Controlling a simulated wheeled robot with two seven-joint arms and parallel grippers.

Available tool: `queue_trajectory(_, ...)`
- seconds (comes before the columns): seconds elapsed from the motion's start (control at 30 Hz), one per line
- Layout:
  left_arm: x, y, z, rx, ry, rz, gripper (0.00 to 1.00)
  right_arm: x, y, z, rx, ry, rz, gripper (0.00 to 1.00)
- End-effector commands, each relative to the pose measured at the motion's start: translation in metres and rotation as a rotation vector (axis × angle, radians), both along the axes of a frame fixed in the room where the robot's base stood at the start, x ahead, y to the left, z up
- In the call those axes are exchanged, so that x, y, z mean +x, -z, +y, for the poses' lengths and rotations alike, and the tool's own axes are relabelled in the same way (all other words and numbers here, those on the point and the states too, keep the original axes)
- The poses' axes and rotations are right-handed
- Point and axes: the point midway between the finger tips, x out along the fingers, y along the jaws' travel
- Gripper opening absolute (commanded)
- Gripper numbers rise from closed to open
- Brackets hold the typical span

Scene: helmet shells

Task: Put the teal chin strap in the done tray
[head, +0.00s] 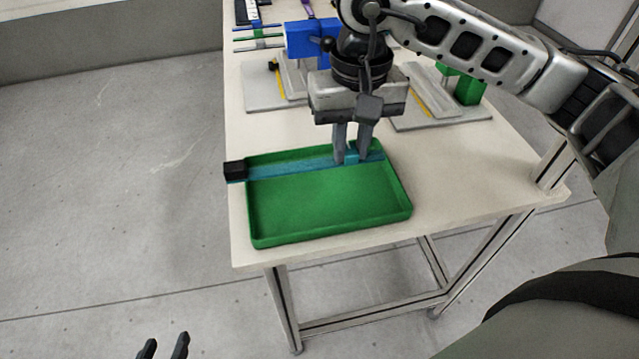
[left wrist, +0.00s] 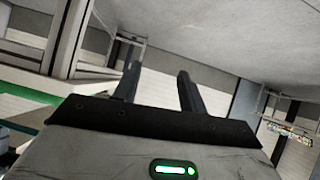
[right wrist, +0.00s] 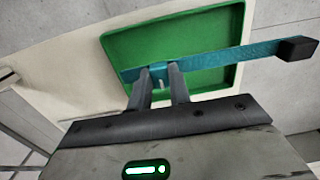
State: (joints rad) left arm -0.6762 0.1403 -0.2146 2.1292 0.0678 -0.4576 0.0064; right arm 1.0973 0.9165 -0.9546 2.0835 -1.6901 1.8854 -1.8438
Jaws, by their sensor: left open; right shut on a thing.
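The teal chin strap (head: 300,167) is a long flat band with a black block (head: 235,171) at its left end. It lies across the back part of the green done tray (head: 325,203). The black end sticks out past the tray's left wall. My right gripper (head: 351,158) is shut on the strap near its right end, over the tray. The right wrist view shows the strap (right wrist: 220,57) between the fingers (right wrist: 161,75) and its black end beyond the tray rim. I cannot tell if the strap touches the tray floor. My left gripper (head: 163,347) is open and empty, low beside the table.
The tray stands at the near end of a pale table (head: 500,170). Behind it are grey plates with a blue block (head: 306,40) and a green block (head: 470,90). The floor to the left is clear.

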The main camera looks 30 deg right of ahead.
Motion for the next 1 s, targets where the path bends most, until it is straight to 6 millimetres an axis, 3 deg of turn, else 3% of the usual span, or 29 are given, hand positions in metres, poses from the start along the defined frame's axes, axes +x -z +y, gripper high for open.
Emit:
queue_trajectory(0.1,-0.003,0.007,-0.001,-0.006,0.000,0.011,0.42,-0.044,-0.007,0.026,0.003,-0.014,0.001,0.00)
queue_trajectory(0.2,-0.003,0.007,-0.001,-0.011,0.000,0.009,0.42,-0.075,-0.012,0.037,-0.006,-0.013,-0.001,0.00)
queue_trajectory(0.3,-0.003,0.005,-0.002,-0.015,0.000,0.005,0.42,-0.097,-0.014,0.040,-0.016,-0.007,-0.008,0.00)
queue_trajectory(0.4,-0.002,0.005,-0.002,-0.017,-0.001,0.001,0.42,-0.105,-0.013,0.039,-0.022,-0.001,-0.011,0.00)
queue_trajectory(0.53,-0.001,0.004,-0.002,-0.021,-0.001,-0.004,0.42,-0.091,-0.003,0.028,-0.026,0.009,-0.007,0.00)
queue_trajectory(0.77,0.000,0.001,-0.003,-0.028,-0.003,-0.012,0.42,-0.043,0.020,-0.003,-0.025,0.010,-0.006,0.00)
queue_trajectory(1.0,-0.001,0.002,-0.003,-0.028,-0.004,-0.008,0.42,-0.010,0.061,-0.024,-0.024,0.004,-0.007,0.00)
